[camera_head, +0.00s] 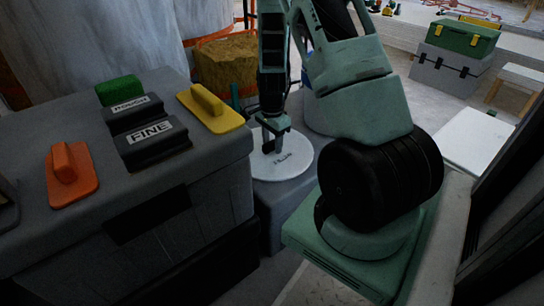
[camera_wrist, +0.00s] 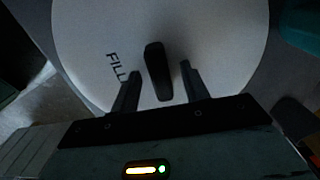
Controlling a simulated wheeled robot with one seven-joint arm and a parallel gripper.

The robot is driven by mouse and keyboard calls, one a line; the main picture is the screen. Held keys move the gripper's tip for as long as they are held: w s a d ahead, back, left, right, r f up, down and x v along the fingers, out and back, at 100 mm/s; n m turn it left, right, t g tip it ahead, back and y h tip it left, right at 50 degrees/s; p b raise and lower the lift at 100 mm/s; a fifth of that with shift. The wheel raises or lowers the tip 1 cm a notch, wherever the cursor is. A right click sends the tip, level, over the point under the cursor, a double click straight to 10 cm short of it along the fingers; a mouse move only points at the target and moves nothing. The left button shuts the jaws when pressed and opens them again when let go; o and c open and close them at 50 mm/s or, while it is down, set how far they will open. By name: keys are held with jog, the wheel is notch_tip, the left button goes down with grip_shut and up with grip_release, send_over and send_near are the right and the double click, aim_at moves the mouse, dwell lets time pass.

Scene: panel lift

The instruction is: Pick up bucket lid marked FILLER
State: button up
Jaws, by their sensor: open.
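The bucket lid (camera_head: 286,165) is a pale round disc with dark lettering, lying on a low grey surface behind the grey chest. In the wrist view the lid (camera_wrist: 220,50) fills most of the picture, and the letters "FILL" show on its left part; the rest of the word is hidden. A dark upright handle (camera_wrist: 157,70) stands at its middle. My gripper (camera_wrist: 158,78) is open above the lid, with one finger on each side of the handle and a visible gap to each. In the head view my gripper (camera_head: 274,143) points down over the lid.
The grey chest (camera_head: 208,185) at left carries an orange float (camera_head: 70,173), a yellow float (camera_head: 210,107), a green block (camera_head: 119,90) and dark blocks, one marked "FINE" (camera_head: 151,142). A tan bale-like block (camera_head: 226,66) stands behind. A green toolbox (camera_head: 462,38) is far right.

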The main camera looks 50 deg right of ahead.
grip_shut()
